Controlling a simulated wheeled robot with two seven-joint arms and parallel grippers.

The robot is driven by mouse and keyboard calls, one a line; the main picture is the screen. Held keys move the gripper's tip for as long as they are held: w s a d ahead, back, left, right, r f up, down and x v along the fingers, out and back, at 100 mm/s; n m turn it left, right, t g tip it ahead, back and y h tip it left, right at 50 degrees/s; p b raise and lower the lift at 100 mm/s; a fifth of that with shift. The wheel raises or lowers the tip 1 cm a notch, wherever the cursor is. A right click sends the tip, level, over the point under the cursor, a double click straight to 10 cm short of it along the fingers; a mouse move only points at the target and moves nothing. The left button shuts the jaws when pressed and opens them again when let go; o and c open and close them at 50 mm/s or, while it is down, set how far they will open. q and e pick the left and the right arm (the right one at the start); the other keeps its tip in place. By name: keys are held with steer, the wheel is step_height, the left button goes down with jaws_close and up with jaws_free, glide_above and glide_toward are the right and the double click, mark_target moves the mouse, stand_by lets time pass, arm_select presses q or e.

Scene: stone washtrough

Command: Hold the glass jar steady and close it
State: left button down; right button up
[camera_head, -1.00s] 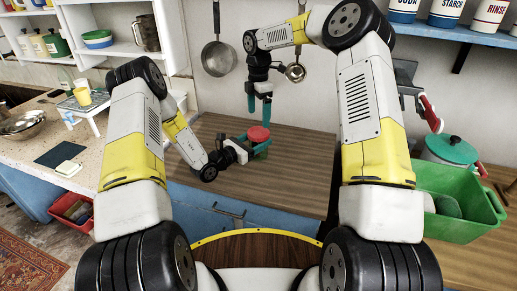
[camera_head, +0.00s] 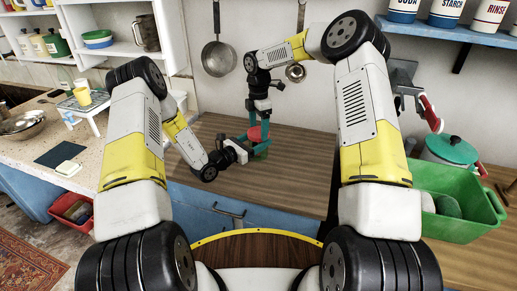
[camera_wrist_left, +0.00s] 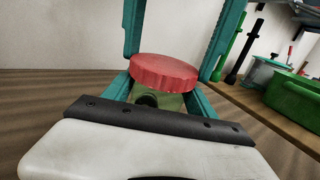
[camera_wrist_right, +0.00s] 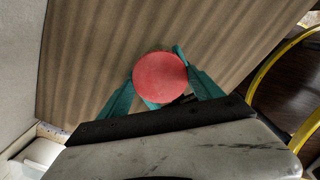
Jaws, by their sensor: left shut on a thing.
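The glass jar (camera_wrist_left: 172,102), greenish and see-through, stands upright on the wooden counter, partly hidden by my left gripper. Its round red lid (camera_wrist_left: 165,72) sits on top; how tightly it sits I cannot tell. My left gripper (camera_wrist_left: 160,96) is shut on the jar body from the side, below the lid. My right gripper (camera_head: 257,136) points straight down over the jar. Its teal fingers stand apart on either side of the lid (camera_wrist_right: 160,77), with the tips about at the rim. Whether they touch it I cannot tell.
The wooden counter (camera_head: 300,158) is clear around the jar. A green crate (camera_head: 470,222) and a pot with a teal lid (camera_head: 450,150) stand to the right. A pan (camera_head: 219,58) and a ladle (camera_head: 295,72) hang on the wall behind.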

steer(key=c, duration=0.5)
steer(key=m, duration=1.6)
steer(key=shift+a, duration=0.1)
steer(key=m, duration=0.5)
steer(key=shift+f+m, duration=0.1)
steer(key=shift+m, duration=0.2)
steer(key=o, duration=1.5)
